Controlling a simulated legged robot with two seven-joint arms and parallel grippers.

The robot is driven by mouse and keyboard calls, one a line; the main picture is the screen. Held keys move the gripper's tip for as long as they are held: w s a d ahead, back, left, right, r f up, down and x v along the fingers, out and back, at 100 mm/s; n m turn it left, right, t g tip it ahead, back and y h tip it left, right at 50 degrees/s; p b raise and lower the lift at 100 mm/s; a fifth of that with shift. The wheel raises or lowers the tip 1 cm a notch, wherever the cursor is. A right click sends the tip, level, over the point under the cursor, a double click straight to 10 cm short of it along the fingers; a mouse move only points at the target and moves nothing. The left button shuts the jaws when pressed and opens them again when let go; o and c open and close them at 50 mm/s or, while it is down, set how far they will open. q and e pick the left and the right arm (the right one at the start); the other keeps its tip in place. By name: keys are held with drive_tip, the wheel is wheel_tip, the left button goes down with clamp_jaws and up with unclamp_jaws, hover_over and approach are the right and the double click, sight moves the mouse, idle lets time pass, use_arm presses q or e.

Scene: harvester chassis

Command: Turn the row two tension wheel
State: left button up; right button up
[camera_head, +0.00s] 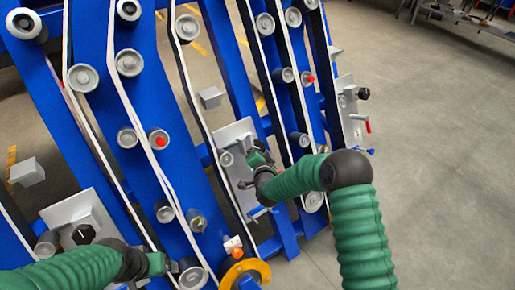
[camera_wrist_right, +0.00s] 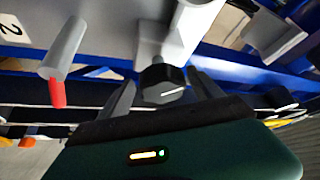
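The row two tension wheel is a black knob with a white line (camera_wrist_right: 162,84), on a grey mount in the right wrist view. A plate marked "2" (camera_wrist_right: 12,27) is at upper left there. My right gripper (camera_wrist_right: 162,92) has its fingers apart, one on each side of the knob; a small gap seems to show, but firm contact cannot be told. In the head view my right gripper (camera_head: 257,160) is at the middle grey plate (camera_head: 236,133) and hides its knob. My left gripper (camera_head: 160,265) is low at the left, its fingers unclear.
A red-tipped lever (camera_wrist_right: 57,80) sticks out left of the knob in the wrist view. Similar plates with black knobs stand at left (camera_head: 70,212) and right (camera_head: 346,95) in the head view. Blue frames (camera_head: 185,130) carry belts and rollers. Open grey floor (camera_head: 440,150) is at the right.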

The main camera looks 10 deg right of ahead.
drive_tip(key=p+v, duration=0.2)
drive_tip(key=v, duration=1.4)
drive_tip(key=shift+s+p, duration=0.3)
drive_tip(key=shift+s, duration=0.1)
drive_tip(key=shift+r, duration=0.1)
drive_tip(key=s+d+n+g+y, duration=0.1)
drive_tip(key=s+d+n+g, duration=0.2)
drive_tip(key=s+n+g, duration=0.45)
drive_tip(key=s+d+n+g+y, duration=0.1)
drive_tip(key=s+d+n+g, duration=0.2)
drive_tip(key=s, duration=0.8)
wheel_tip(320, 180, up, 17)
drive_tip(key=s+g+p, duration=0.2)
drive_tip(key=p, duration=1.4)
drive_tip(key=shift+s+n+h, duration=0.3)
drive_tip(key=shift+s+n, duration=0.05)
drive_tip(key=shift+s, duration=0.05)
